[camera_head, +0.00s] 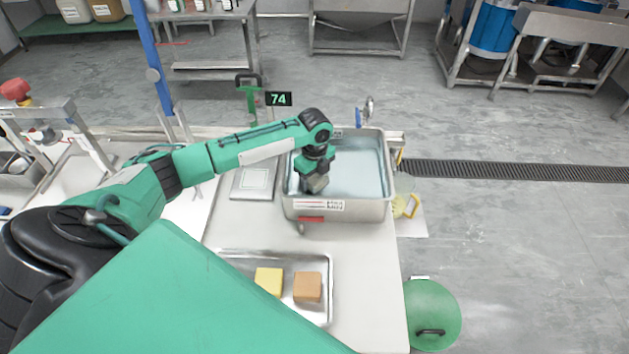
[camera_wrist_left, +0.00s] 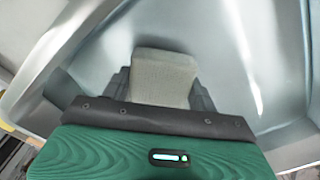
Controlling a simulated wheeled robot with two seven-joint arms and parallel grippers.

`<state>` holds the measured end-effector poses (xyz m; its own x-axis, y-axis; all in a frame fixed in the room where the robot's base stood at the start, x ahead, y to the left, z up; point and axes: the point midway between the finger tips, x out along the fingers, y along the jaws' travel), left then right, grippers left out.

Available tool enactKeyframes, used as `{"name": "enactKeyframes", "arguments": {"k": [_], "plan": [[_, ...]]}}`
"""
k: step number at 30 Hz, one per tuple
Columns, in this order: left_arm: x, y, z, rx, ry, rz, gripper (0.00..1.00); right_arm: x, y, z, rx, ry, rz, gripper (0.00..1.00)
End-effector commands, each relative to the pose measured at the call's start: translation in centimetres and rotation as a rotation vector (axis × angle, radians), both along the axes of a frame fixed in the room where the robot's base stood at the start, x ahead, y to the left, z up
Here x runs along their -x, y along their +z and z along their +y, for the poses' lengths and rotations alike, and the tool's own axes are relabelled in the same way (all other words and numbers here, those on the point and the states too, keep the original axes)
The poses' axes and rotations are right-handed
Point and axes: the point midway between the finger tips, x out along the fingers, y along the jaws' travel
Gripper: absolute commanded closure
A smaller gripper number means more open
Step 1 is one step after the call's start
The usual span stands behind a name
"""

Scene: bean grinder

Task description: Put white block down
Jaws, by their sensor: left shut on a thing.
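My left gripper (camera_head: 316,184) reaches into the left side of a steel basin of water (camera_head: 384,205) in the head view. In the left wrist view, a pale grey-white block (camera_wrist_left: 164,76) sits between the fingers of the left gripper (camera_wrist_left: 164,88), which is shut on it. The basin's metal wall (camera_wrist_left: 250,50) surrounds the block there. How close the block is to the basin floor, I cannot tell. My right gripper is not in view.
A metal tray (camera_head: 321,266) holds a yellow block (camera_head: 269,281) and an orange-brown block (camera_head: 307,287). A flat scale (camera_head: 254,180) lies left of the basin, with a display reading 74 (camera_head: 279,99) behind it. A yellow-handled jug (camera_head: 404,193) stands right of the basin.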

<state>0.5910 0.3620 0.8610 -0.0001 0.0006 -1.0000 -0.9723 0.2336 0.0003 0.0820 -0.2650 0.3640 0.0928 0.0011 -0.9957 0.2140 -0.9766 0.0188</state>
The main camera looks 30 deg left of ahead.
Motion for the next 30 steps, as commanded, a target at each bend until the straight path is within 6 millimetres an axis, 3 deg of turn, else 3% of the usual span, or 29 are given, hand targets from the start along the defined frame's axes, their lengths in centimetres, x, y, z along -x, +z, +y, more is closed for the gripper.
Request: {"name": "enactKeyframes", "arguments": {"k": [3, 14, 15, 18, 26, 30], "plan": [[0.0, -1.4, 0.0, 0.0, 0.0, 0.001, 0.72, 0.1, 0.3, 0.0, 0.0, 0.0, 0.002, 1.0], [0.0, -1.8, 0.0, 0.0, 0.0, -0.001, 0.72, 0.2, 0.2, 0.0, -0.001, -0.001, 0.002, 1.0], [0.0, -1.8, 0.0, 0.0, -0.001, -0.001, 0.35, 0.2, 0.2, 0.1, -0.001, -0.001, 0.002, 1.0], [0.0, -1.8, 0.0, 0.0, -0.001, -0.001, 0.19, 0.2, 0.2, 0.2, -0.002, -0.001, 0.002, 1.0], [0.0, -1.8, 0.0, 0.0, 0.0, -0.001, 0.19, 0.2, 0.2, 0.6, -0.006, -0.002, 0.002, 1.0], [0.0, -0.8, 0.1, -0.001, 0.0, -0.002, 0.19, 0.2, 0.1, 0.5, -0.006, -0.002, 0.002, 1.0]]}}
